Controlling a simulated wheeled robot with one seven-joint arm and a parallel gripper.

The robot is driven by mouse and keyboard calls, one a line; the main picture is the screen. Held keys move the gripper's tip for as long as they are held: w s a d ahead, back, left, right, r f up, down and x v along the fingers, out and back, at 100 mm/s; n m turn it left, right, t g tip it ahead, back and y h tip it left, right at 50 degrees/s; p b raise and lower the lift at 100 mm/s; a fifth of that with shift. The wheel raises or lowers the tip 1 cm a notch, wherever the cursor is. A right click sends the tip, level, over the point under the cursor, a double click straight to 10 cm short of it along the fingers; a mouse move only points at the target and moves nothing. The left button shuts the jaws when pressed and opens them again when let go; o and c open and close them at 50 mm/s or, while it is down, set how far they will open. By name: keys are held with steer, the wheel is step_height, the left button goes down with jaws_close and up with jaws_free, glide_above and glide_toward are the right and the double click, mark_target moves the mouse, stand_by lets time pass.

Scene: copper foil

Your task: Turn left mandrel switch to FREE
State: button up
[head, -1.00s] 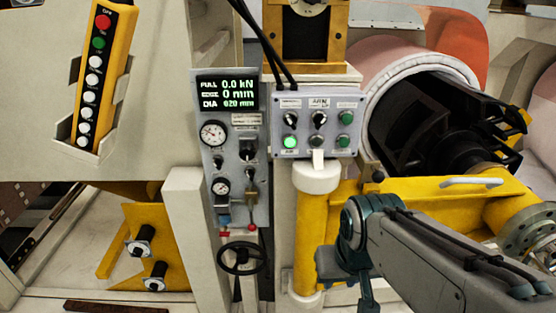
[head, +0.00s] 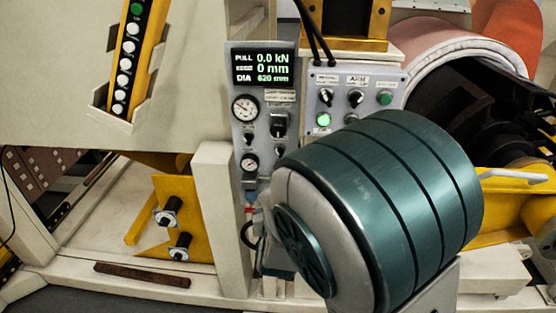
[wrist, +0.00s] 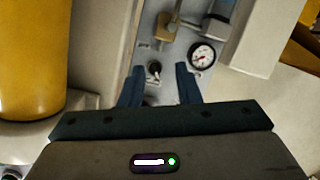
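The grey gauge panel (head: 266,108) stands left of centre in the head view, with a black switch (head: 279,125) at its right and a smaller black knob (head: 248,138) at its left. Their lettering is too small to read, so I cannot tell which is the left mandrel switch or its setting. In the wrist view my gripper (wrist: 159,74) is open and empty. Its two dark blue fingers point at the panel, with a small black knob (wrist: 154,67) between or just beyond the tips; contact cannot be told. My gripper is hidden behind my arm in the head view.
The wrist view shows a gauge (wrist: 202,54) right of the fingers, a brass-coloured block (wrist: 163,28) beyond them and a yellow cylinder (wrist: 32,55) at left. In the head view a switch box (head: 341,78) with a lit green button stands right of the panel; my arm covers its lower part.

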mark_target(279, 155)
steer(key=w+r+t, duration=0.1)
steer(key=w, duration=0.3)
steer(key=w+n+t, duration=0.1)
steer(key=w, duration=0.3)
steer(key=w+a+r, duration=0.1)
steer(key=w, duration=0.4)
steer(key=shift+r+t+h, duration=0.3)
steer(key=shift+r+t, duration=0.05)
steer(key=shift+t, duration=0.05)
steer(key=shift+s, duration=0.1)
jaws_close()
